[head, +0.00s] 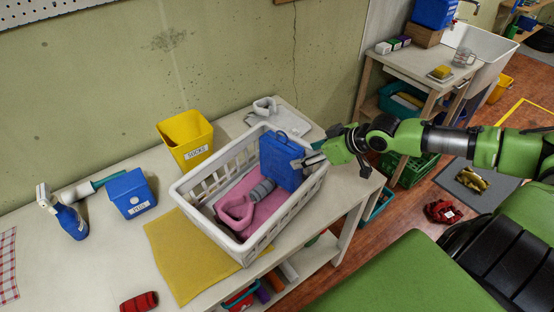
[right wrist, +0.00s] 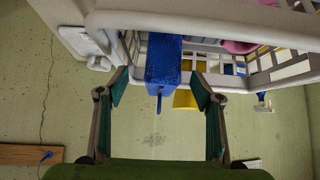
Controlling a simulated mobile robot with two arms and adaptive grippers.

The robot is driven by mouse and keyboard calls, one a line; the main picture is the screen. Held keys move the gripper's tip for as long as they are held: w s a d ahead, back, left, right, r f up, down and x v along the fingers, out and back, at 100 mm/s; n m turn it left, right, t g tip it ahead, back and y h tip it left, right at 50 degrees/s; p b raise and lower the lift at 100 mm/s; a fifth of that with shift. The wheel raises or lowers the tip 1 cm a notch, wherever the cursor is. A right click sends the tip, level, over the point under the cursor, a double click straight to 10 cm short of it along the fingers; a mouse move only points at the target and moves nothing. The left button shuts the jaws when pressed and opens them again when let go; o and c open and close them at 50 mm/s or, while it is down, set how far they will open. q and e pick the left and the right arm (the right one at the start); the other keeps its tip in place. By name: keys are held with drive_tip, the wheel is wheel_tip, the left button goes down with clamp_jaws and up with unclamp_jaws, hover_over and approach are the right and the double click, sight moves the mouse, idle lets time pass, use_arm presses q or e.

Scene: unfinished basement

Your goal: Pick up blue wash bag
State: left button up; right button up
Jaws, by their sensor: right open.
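The blue wash bag (head: 281,163) stands upright at the right end of the white laundry basket (head: 228,240), its handle on top. My right gripper (head: 312,159) comes in from the right, over the basket's right rim, close beside the bag. In the right wrist view the gripper (right wrist: 159,78) is open and empty. The bag (right wrist: 163,62) shows in the gap between its fingertips, with space on both sides; whether it is between the fingers or just beyond them I cannot tell. My left gripper is not in view.
A pink cloth (head: 240,189) and a grey roll (head: 262,190) lie in the basket. A yellow bin (head: 186,139), blue box (head: 131,194), spray bottle (head: 69,219) and yellow cloth (head: 185,255) are on the table. A grey-white item (head: 264,107) lies behind the basket, near the wall.

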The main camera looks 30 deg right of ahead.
sight(300, 155)
drive_tip(key=x, duration=0.3)
drive_tip(key=shift+a, duration=0.1)
drive_tip(key=x, duration=0.2)
drive_tip(key=shift+w+a+f+p, duration=0.15)
drive_tip(key=shift+w+p, duration=0.15)
drive_tip(key=shift+x, duration=0.85)
drive_tip(key=shift+w+f+p, duration=0.15)
drive_tip(key=shift+w+p, duration=0.05)
drive_tip(key=shift+p, duration=0.15)
drive_tip(key=x, duration=0.1)
drive_tip(key=p+x, duration=0.1)
drive_tip(key=x, duration=0.2)
drive_tip(key=shift+w+a+p, duration=0.15)
drive_tip(key=shift+a+p, duration=0.1)
drive_tip(key=shift+p, duration=0.05)
drive_tip(key=shift+w+f, duration=0.15)
drive_tip(key=shift+w, duration=0.1)
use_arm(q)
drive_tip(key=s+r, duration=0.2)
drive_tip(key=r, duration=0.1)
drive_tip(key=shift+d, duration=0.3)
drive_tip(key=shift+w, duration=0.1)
use_arm(e)
drive_tip(key=c, duration=1.3)
